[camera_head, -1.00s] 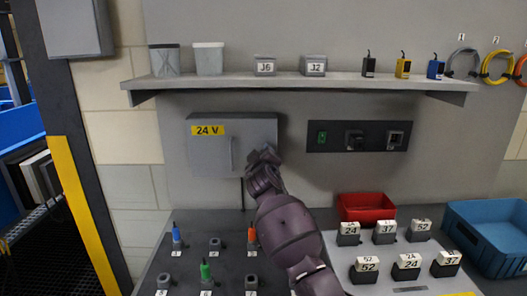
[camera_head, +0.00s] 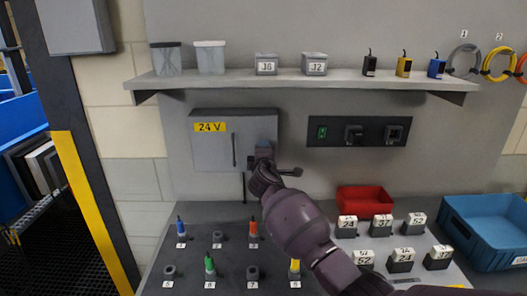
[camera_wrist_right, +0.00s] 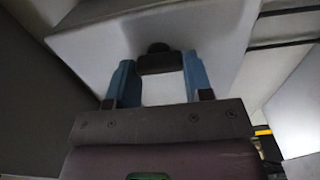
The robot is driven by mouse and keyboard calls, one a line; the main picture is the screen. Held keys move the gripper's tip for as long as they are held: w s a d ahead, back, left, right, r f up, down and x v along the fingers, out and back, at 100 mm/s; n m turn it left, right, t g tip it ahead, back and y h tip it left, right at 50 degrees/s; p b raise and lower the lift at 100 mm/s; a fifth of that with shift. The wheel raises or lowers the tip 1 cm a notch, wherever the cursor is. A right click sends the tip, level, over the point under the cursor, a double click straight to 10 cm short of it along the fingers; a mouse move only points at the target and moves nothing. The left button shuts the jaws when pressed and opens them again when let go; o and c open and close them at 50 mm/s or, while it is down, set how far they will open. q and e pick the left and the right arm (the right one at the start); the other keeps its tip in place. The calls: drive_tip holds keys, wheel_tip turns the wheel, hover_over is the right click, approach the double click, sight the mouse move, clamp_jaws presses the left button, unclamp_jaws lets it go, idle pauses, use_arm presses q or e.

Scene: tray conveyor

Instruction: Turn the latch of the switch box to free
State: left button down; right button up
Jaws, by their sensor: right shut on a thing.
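The switch box (camera_head: 212,158) is a grey box on the back wall with a yellow "24 V" label (camera_head: 210,127) and a thin dark vertical bar on its front. My right gripper (camera_head: 264,148) is at the right part of its front. In the right wrist view the two blue fingers (camera_wrist_right: 158,78) are on either side of a small dark piece, the latch (camera_wrist_right: 157,62), and are shut on it. In the head view the gripper hides the latch, so its angle cannot be told. My left gripper is not in view.
A shelf (camera_head: 330,82) with bins and small parts runs above the box. A dark switch panel (camera_head: 335,132) is to its right. Below, the bench holds coloured pegs, numbered blocks, a red bin (camera_head: 365,203) and a blue crate (camera_head: 490,215).

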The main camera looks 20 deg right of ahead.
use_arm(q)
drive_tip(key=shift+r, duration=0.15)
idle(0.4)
use_arm(e)
drive_tip(key=o, duration=0.9)
use_arm(q)
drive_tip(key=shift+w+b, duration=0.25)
drive_tip(key=shift+b, duration=0.2)
use_arm(e)
drive_tip(key=shift+v, duration=5.35)
